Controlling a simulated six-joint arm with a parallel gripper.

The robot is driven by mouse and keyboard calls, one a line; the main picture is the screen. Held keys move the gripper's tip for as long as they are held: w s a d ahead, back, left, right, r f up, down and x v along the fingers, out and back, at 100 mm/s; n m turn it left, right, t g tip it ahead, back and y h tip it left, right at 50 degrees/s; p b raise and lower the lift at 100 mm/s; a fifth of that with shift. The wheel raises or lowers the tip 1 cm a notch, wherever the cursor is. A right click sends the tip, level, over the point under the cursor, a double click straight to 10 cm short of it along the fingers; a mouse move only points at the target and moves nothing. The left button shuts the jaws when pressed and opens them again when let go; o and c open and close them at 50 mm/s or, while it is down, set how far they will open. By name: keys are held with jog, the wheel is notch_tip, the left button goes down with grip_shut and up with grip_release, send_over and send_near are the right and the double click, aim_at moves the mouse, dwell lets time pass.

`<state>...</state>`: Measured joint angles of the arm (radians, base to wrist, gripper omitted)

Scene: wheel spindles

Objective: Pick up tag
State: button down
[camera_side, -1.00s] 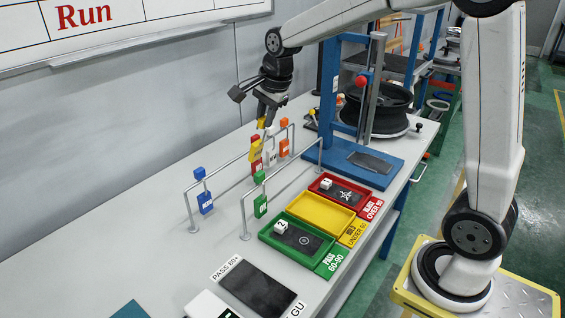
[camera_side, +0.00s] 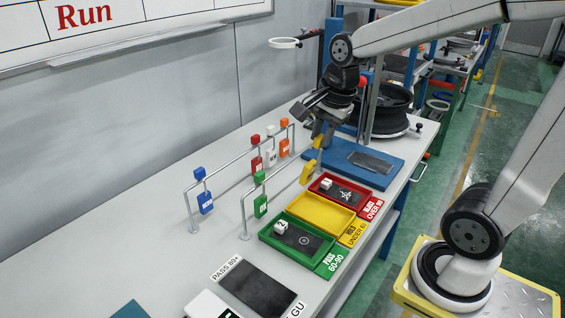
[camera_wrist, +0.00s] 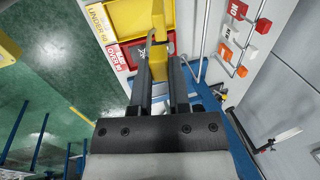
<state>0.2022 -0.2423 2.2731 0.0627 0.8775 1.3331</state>
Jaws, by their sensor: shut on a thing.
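The yellow tag (camera_side: 307,173) is in my gripper (camera_side: 320,140), at the far right end of the front rail in the side view. My gripper is shut on its upper knob, and its flat part hangs below. I cannot tell whether the tag touches the rail. In the wrist view the yellow tag (camera_wrist: 159,50) shows between the fingers of my gripper (camera_wrist: 160,62). A green tag (camera_side: 260,205) hangs on the front rail (camera_side: 285,176). Blue (camera_side: 206,203), red (camera_side: 256,164), white (camera_side: 271,158) and orange (camera_side: 284,148) tags are on the back rail (camera_side: 232,150).
Green (camera_side: 268,239), yellow (camera_side: 321,213) and red (camera_side: 353,204) trays stand in a row; green and red hold dark cards and white number blocks. A black pad (camera_side: 258,287) lies nearer. A blue stand (camera_side: 380,181) with a wheel (camera_side: 392,110) is behind.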

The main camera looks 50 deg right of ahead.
jog(key=shift+s+r+g, duration=0.25)
jog(key=shift+s+g, duration=0.2)
jog(key=shift+s, duration=0.2)
jog(key=shift+s+r+g, duration=0.3)
jog(key=shift+s+g, duration=0.2)
jog(key=shift+s, duration=0.2)
jog(key=shift+s+r+g, duration=0.25)
jog(key=shift+s+g, duration=0.2)
jog(key=shift+s, duration=0.2)
jog(key=shift+w, duration=0.15)
